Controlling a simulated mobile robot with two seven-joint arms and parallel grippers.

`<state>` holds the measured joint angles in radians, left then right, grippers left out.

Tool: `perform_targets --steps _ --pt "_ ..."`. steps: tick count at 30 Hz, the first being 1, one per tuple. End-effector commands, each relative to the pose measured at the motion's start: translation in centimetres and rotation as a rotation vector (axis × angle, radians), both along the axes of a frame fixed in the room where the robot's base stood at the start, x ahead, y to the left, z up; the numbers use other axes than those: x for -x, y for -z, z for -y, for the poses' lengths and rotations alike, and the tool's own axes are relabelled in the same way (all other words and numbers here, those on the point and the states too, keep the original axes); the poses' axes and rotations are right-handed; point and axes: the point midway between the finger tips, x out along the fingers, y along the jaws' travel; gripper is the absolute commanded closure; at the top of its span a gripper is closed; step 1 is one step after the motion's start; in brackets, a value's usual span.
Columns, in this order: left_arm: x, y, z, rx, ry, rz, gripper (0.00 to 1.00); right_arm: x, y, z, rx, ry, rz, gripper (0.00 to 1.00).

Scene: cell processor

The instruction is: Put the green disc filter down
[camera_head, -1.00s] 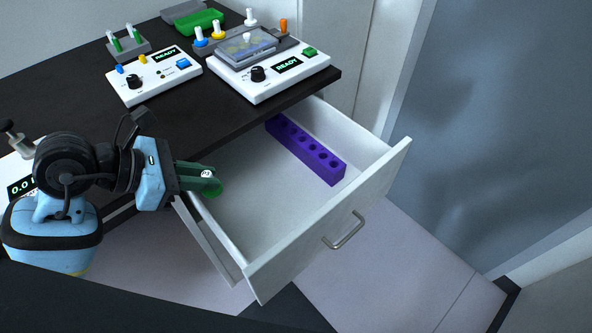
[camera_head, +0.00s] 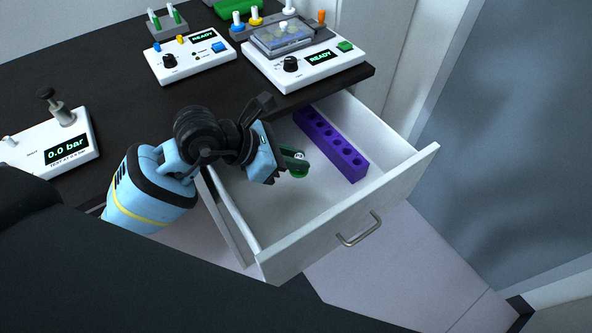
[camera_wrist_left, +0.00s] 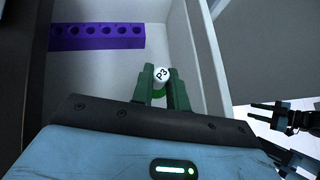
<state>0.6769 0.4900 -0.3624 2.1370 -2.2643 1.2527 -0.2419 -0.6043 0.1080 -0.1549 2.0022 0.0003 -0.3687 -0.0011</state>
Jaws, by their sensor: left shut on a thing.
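My left gripper (camera_head: 298,163) is shut on the green disc filter (camera_head: 299,173), above the inside of the open drawer (camera_head: 265,208). In the left wrist view, the filter's round white top marked P3 (camera_wrist_left: 161,74) shows between the green fingers, with a green part just below it. The filter is off the drawer floor as far as I can tell. A purple rack (camera_head: 331,143) with a row of holes lies along the drawer's far side, apart from the gripper. My right gripper (camera_wrist_left: 255,115) shows small at the right edge of the left wrist view, its dark fingers apart and empty.
The drawer front with its handle (camera_head: 359,230) is pulled out. On the dark bench (camera_head: 110,105) stand a white pressure device (camera_head: 45,145) reading 0.0 bar and two READY devices (camera_head: 190,55) (camera_head: 305,58). The drawer floor around the rack is clear.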

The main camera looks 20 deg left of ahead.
Motion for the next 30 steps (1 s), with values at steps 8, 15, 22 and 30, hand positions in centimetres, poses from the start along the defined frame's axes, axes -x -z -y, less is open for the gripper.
perform_targets --steps 8,15,22,30 --pt "0.0 2.3 -0.1 0.0 0.0 0.003 1.0 -0.5 1.2 0.0 0.0 -0.001 0.002 0.62" --pt "0.0 3.8 0.0 0.001 -0.001 0.0 1.0 -0.6 1.1 -0.1 -0.002 0.0 0.006 0.62" --pt "0.0 7.6 0.0 0.001 -0.001 0.0 1.0 -0.3 1.5 -0.1 -0.003 0.001 -0.003 0.62" --pt "-0.1 8.5 0.0 0.001 0.0 0.005 1.0 -0.2 1.5 -0.2 -0.003 0.002 -0.004 0.62"
